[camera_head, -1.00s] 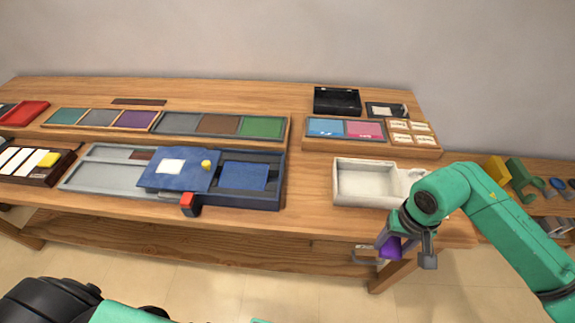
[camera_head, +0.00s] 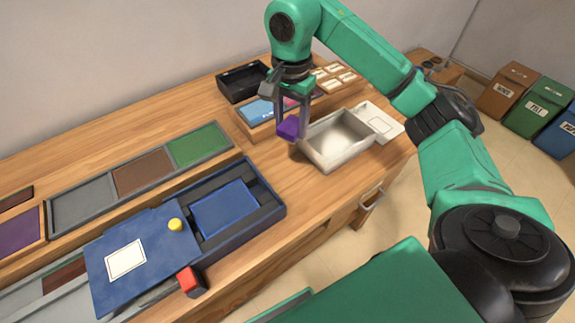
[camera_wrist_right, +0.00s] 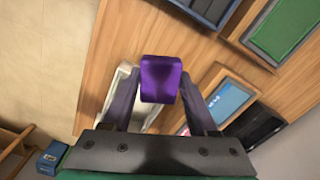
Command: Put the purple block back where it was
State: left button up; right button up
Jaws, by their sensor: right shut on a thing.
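The purple block (camera_head: 288,127) is between the fingers of my right gripper (camera_head: 291,134), which is shut on it. The block is held above the wooden table, just left of the white tray (camera_head: 318,160). A purple panel (camera_head: 17,232) lies in the compartment tray at the left edge of the head view. My left gripper is not in view.
A dark blue case (camera_head: 265,204) with a blue lid (camera_head: 120,255), yellow knob and red block is at front left. Grey, brown and green panels (camera_head: 198,146) lie behind it. A black box (camera_head: 240,82) stands at the back. Bare wood lies between case and white tray.

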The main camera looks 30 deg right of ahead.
jog(key=p, duration=0.1)
send_over(289, 173)
notch_tip(289, 173, down, 6)
notch_tip(289, 173, down, 8)
jog(key=shift+s+f+p, duration=0.1)
jog(key=shift+f+p, duration=0.05)
jog(key=shift+p, duration=0.5)
jog(key=shift+f, duration=0.45)
jog(key=o, duration=1.3)
jog(key=shift+r, duration=0.1)
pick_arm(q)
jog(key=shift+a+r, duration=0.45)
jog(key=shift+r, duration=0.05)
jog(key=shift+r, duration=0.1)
